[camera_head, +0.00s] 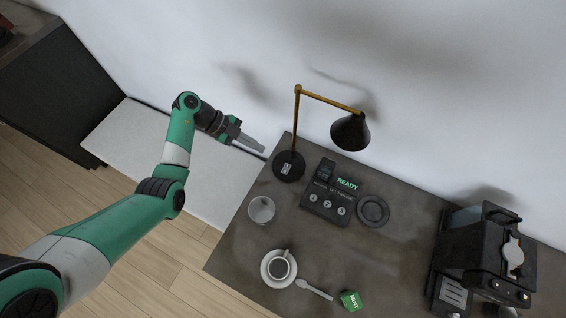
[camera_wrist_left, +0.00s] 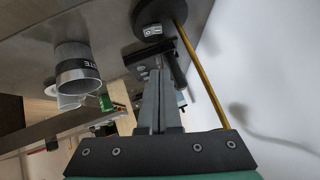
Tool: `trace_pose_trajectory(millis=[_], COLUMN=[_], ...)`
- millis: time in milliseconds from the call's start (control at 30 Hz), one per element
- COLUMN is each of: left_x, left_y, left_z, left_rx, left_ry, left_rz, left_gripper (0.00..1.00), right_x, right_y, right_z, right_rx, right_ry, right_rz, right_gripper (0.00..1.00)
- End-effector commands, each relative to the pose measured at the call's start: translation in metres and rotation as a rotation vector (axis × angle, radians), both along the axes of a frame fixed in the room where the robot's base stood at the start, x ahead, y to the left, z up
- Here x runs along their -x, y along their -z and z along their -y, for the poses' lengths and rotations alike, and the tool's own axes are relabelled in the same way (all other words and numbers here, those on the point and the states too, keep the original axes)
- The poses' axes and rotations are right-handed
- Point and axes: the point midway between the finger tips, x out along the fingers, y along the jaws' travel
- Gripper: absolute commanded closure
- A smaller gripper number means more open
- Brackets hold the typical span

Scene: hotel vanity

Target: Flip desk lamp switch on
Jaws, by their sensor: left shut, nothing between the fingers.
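The desk lamp has a brass pole, a dark cone shade (camera_head: 350,131) and a round black base (camera_head: 288,159) on the dark vanity's far left part. A small light switch (camera_head: 286,169) sits on the base. In the left wrist view, the switch (camera_wrist_left: 152,30) shows near the top, just beyond the fingertips, and the brass pole (camera_wrist_left: 203,80) runs down to the right. My left gripper (camera_head: 263,149) is shut and empty, to the left of the lamp base and apart from it. Its shut fingers (camera_wrist_left: 158,72) point toward the base in the wrist view. My right gripper is in no view.
A dark console (camera_head: 326,203) reading READY stands right of the lamp, beside a round dark dish (camera_head: 373,211). A glass (camera_head: 262,209), a coffee cup (camera_head: 279,268), a spoon (camera_head: 314,290) and a green mint box (camera_head: 350,299) are nearer. A coffee machine (camera_head: 482,250) stands at right.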

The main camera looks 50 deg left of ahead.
Motion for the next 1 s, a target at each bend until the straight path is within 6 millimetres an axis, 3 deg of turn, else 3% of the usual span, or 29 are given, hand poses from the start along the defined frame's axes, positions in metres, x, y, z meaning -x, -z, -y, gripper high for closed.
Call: trace_pose_trajectory(millis=[267,733,833,1000], left_x=[-0.003,-0.044,-0.050,-0.055], left_y=[0.006,0.073,0.091,0.105], left_z=[0.005,0.060,0.058,0.056], left_rx=[0.000,0.000,0.000,-0.001], left_ry=[0.002,0.005,0.001,0.001], left_rz=[0.001,0.001,-0.001,0.001], left_gripper=[1.00,1.00,1.00,1.00], right_x=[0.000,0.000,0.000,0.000], right_y=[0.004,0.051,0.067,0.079], right_z=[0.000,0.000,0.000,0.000], right_rx=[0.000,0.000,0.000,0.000], right_ry=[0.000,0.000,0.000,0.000], right_rz=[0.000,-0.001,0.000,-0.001], right_gripper=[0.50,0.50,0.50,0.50])
